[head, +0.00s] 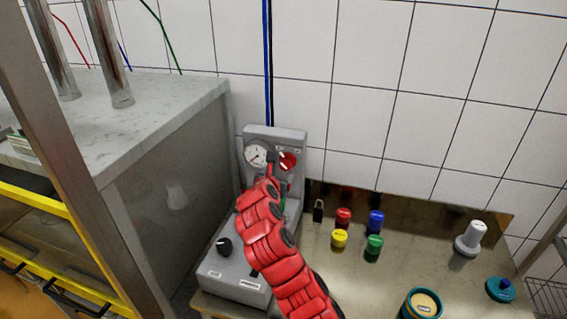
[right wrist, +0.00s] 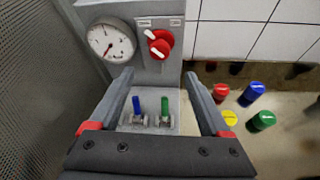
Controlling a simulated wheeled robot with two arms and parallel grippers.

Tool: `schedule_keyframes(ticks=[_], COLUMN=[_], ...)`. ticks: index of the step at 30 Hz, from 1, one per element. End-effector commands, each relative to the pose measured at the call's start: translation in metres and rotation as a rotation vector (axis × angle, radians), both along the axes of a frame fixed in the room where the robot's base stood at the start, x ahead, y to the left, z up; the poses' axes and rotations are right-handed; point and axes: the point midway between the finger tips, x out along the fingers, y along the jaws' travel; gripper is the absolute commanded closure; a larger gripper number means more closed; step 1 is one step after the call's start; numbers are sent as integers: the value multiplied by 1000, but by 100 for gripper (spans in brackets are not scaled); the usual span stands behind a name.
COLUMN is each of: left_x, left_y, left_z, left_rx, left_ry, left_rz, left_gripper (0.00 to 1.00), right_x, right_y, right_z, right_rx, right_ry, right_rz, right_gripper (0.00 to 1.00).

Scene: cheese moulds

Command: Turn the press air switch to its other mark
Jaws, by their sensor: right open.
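A red rotary switch (right wrist: 160,43) with a white pointer sits on the upright grey panel (right wrist: 178,72), right of a round white gauge (right wrist: 110,42). Its pointer slants to the upper left, toward the left of two small labels above it, too small to read. In the head view the switch (head: 288,160) shows just beyond my right gripper (head: 279,178). My right gripper (right wrist: 158,76) is open and empty in the right wrist view. Its fingers point at the panel, with the switch ahead of the gap, apart from both fingertips. My left gripper is out of view.
Below the switch are two small valves with blue (right wrist: 137,105) and green (right wrist: 164,107) levers. A black knob (head: 224,246) is on the grey base. Right of it stand a padlock (head: 318,210), coloured caps (head: 343,215) and a white-grey stamp-like piece (head: 469,238). A steel cabinet (head: 165,190) is left.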

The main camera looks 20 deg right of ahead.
Motion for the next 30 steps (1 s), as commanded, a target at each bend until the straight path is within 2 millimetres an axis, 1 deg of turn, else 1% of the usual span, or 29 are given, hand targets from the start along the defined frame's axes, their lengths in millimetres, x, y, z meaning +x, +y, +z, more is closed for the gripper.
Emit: schedule_keyframes(ticks=[1,6,15,21,24,30], left_x=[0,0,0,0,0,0], left_y=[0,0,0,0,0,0], left_z=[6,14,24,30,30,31], left_rx=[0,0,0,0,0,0], left_ry=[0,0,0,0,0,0], left_rz=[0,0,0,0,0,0], left_gripper=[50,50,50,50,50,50], right_x=[6,27,57,74,81,92], right_y=[-4,-15,-31,-39,-46,-51], right_z=[-1,-10,-23,-32,-37,-41], right_rx=[2,3,4,4,4,4], right_ry=[5,2,-2,0,0,-2], right_rz=[-3,-2,-4,0,-10,-7], right_gripper=[19,19,19,19,19,19])
